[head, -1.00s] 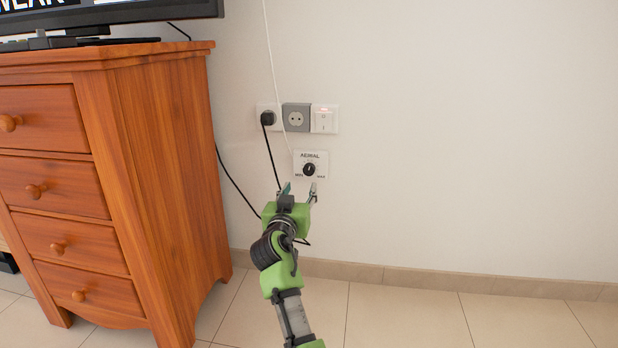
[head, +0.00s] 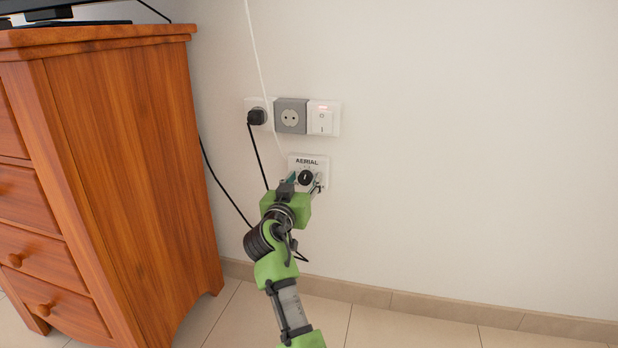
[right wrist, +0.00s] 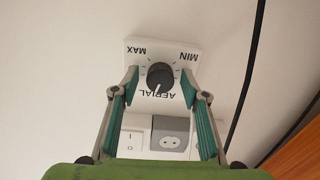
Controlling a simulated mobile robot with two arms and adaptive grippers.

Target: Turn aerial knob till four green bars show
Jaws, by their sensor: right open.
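The aerial plate (head: 322,162) is a white square on the wall with a black round knob (head: 306,177) in its middle. My right gripper (head: 305,183) is at the plate, its fingers open on either side of the knob. In the right wrist view, upside down, the knob (right wrist: 160,76) sits between the two teal finger pads (right wrist: 160,90), with a gap on each side. Its white pointer mark is toward the word AERIAL, between MIN and MAX. The screen (head: 40,8) shows only its bottom edge, so no bars are visible. My left gripper is out of view.
Above the plate are a socket with a black plug (head: 256,116), a grey socket (head: 291,116) and a white switch (head: 322,119) with a red light. Black and white cables hang nearby. A wooden chest of drawers (head: 130,150) stands at left. The wall to the right is bare.

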